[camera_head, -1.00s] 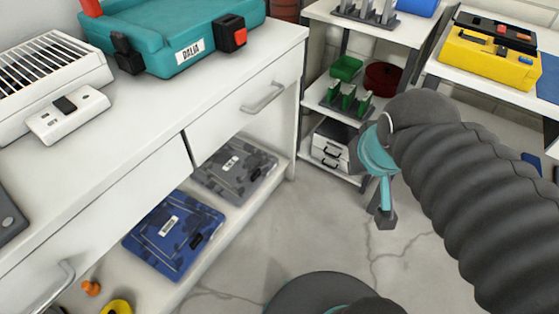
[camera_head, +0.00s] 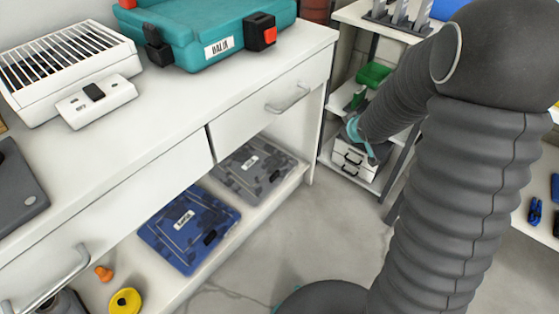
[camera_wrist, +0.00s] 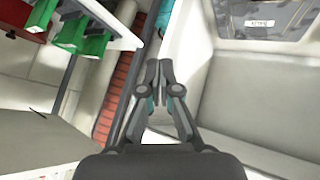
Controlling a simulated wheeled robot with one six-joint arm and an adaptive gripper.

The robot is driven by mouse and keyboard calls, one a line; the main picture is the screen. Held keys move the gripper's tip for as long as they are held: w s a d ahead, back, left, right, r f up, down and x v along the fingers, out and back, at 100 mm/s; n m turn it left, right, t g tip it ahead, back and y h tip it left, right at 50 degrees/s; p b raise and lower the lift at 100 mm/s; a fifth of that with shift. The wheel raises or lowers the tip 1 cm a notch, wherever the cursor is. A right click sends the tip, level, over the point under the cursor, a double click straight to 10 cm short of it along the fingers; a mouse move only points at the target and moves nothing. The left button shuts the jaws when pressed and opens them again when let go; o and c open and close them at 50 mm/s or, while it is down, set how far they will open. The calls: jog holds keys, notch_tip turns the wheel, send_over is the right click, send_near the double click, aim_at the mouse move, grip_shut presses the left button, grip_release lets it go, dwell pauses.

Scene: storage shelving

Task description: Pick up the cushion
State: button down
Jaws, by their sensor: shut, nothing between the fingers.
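I cannot surely make out a cushion in either view. Two flat, square, labelled camouflage items lie on the low shelf under the counter, one blue (camera_head: 190,229) and one grey (camera_head: 252,172). The grey one also shows at the top right of the wrist view (camera_wrist: 260,20). My gripper (camera_wrist: 158,70) is shut and empty, with its fingertips together. In the head view it is mostly hidden behind my arm, in front of the back shelving and to the right of the counter, apart from both items.
The white counter (camera_head: 150,130) carries a teal case (camera_head: 205,35) and a white grilled device (camera_head: 65,65). An orange piece (camera_head: 103,273) and a yellow roll (camera_head: 125,301) lie on the low shelf. Green bins (camera_head: 373,75) stand on back shelving. The floor (camera_head: 345,235) is clear.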

jog(key=w+a+f+n+y, duration=0.1)
jog(key=a+f+y, duration=0.1)
jog(key=f, duration=0.5)
jog(key=w+a+f+n+y, duration=0.1)
jog(key=w+a+f, duration=0.15)
jog(key=f, duration=0.45)
jog(key=n+g+y, duration=0.2)
jog(key=y, duration=0.3)
send_near(275, 172)
jog(key=s+d+f, duration=0.2)
jog(key=s+d, duration=0.1)
jog(key=d, duration=0.1)
jog(key=w+a, duration=0.2)
jog(key=a, duration=0.1)
jog(key=w+a, duration=0.2)
jog(key=a, duration=0.1)
jog(key=w+a+f, duration=0.1)
jog(key=w+a, duration=0.1)
jog(key=a, duration=0.1)
jog(key=shift+w, duration=0.3)
jog(key=shift+d+f+b, duration=0.1)
jog(key=shift+f+b, duration=0.3)
jog(key=shift+b, duration=0.15)
